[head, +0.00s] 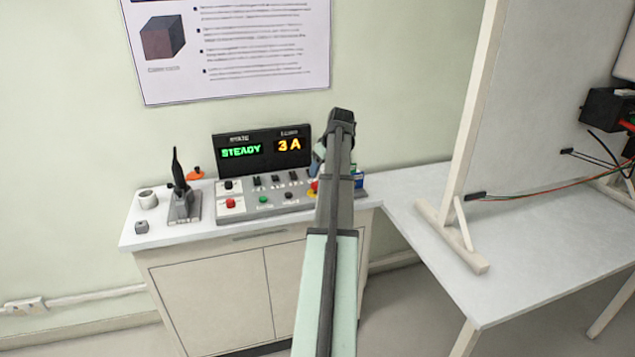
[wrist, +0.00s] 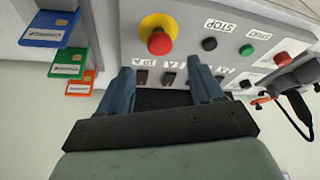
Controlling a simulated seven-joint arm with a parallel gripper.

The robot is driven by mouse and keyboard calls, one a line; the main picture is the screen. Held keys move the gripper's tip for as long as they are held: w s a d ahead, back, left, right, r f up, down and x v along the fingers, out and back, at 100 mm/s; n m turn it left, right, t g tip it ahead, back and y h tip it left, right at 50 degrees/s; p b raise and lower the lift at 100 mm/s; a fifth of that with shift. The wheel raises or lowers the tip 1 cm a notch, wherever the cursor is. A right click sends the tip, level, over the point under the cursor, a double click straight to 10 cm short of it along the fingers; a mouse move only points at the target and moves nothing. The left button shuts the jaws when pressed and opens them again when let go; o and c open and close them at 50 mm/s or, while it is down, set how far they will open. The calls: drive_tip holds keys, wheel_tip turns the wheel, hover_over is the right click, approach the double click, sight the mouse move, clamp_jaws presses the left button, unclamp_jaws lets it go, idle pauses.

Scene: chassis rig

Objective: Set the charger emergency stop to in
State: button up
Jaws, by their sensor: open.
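The charger emergency stop is a red mushroom button on a yellow round base (wrist: 160,41), at the top middle of the wrist view. In the head view only a small red and yellow sliver (head: 313,187) shows beside my arm. I cannot tell from its height whether it is in or out. My gripper (wrist: 161,66) is open, its two blue fingers apart and empty, with the button beyond the gap between the tips. No contact with the button shows. In the head view my arm hides most of the gripper.
The grey control panel (head: 249,206) carries switches and small buttons; its display (head: 262,147) reads STEADY and 3 A. Blue, green and orange cards (wrist: 55,34) sit beside it. A black-handled device (head: 183,203) stands left. A white board on feet (head: 452,235) stands right.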

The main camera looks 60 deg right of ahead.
sight(317, 183)
drive_tip(key=x, duration=0.7)
drive_tip(key=shift+w+f, duration=0.1)
drive_tip(key=shift+f, duration=0.05)
clamp_jaws()
idle(0.5)
